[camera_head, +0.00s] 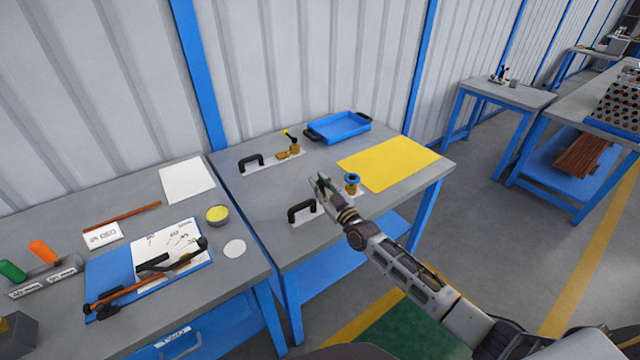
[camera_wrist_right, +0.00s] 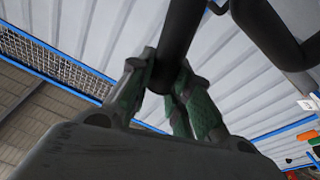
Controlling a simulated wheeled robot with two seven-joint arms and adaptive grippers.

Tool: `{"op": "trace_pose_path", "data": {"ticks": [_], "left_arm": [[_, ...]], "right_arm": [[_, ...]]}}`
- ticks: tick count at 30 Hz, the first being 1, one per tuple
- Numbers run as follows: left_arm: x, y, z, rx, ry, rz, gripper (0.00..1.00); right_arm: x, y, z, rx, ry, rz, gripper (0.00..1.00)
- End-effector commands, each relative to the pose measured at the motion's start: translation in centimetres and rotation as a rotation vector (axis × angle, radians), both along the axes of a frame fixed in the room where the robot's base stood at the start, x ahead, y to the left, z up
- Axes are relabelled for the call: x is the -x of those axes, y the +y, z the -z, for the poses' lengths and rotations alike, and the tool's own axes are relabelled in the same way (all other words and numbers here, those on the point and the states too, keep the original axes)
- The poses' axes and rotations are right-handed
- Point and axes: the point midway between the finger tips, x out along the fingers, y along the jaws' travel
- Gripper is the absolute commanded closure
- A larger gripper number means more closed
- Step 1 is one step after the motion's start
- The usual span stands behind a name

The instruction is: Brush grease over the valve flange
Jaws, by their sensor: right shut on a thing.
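My right gripper (camera_head: 320,186) is over the front of the right table. In the right wrist view its green fingers (camera_wrist_right: 165,88) are shut around a black bar (camera_wrist_right: 182,35). I cannot tell what the bar belongs to. A valve with a blue top (camera_head: 352,180) and brass body stands just right of the gripper. A brass valve (camera_head: 292,146) with a dark lever is on a pale plate farther back. I cannot tell which carries the flange. A round tin with yellow contents (camera_head: 217,213), possibly the grease, sits on the left table. My left gripper is out of view.
Black handles (camera_head: 301,211) (camera_head: 250,162) rise from the pale plates. A blue tray (camera_head: 338,127) lies at the back and a yellow mat (camera_head: 392,163) at the right. The left table holds a blue board (camera_head: 103,268), a brown stick (camera_head: 122,215) and a white sheet (camera_head: 187,181).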

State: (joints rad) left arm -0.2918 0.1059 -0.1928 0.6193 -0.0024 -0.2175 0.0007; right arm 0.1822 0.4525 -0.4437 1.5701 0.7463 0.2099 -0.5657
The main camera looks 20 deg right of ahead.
Motion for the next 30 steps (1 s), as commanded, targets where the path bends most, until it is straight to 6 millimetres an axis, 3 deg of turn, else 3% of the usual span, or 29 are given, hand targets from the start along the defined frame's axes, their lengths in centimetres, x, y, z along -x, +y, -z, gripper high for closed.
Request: {"op": "trace_pose_path", "data": {"ticks": [30], "left_arm": [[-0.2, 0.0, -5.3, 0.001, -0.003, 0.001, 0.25]], "right_arm": [[0.0, 0.0, -5.9, 0.0, -0.001, 0.0, 1.0]]}}
